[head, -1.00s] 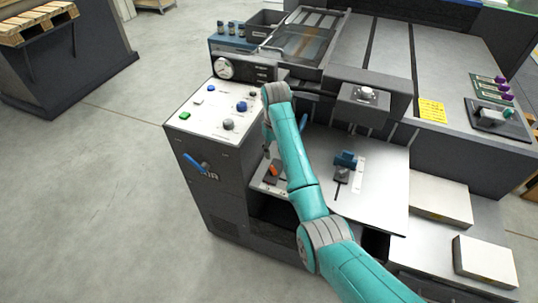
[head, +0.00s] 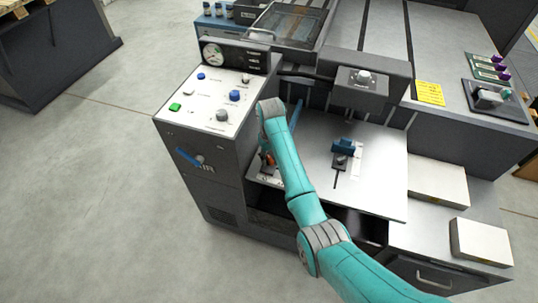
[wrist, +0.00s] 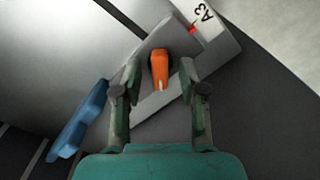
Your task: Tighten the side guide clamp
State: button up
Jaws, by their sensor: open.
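An orange lever (wrist: 159,70) stands on a grey block (wrist: 178,40) beside a white scale marked A3 (wrist: 205,22). In the head view the orange lever (head: 268,158) shows at the left edge of the metal table (head: 318,180), partly hidden by my arm. My gripper (wrist: 159,77) is open in the wrist view. Its two fingers are on either side of the lever, with a gap at each side. I cannot tell its height over the lever. In the head view my arm's end hides most of the gripper. A blue knob on a slotted mount (head: 343,147) is further right on the table.
A blue part (wrist: 78,122) lies left of my gripper in the wrist view. A slanted blue bar (head: 296,115) rises behind my arm. Floor at left is clear.

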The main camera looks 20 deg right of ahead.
grip_shut()
jog(key=shift+m, duration=0.3)
jog(key=m, duration=1)
jog(key=shift+m, duration=2.3)
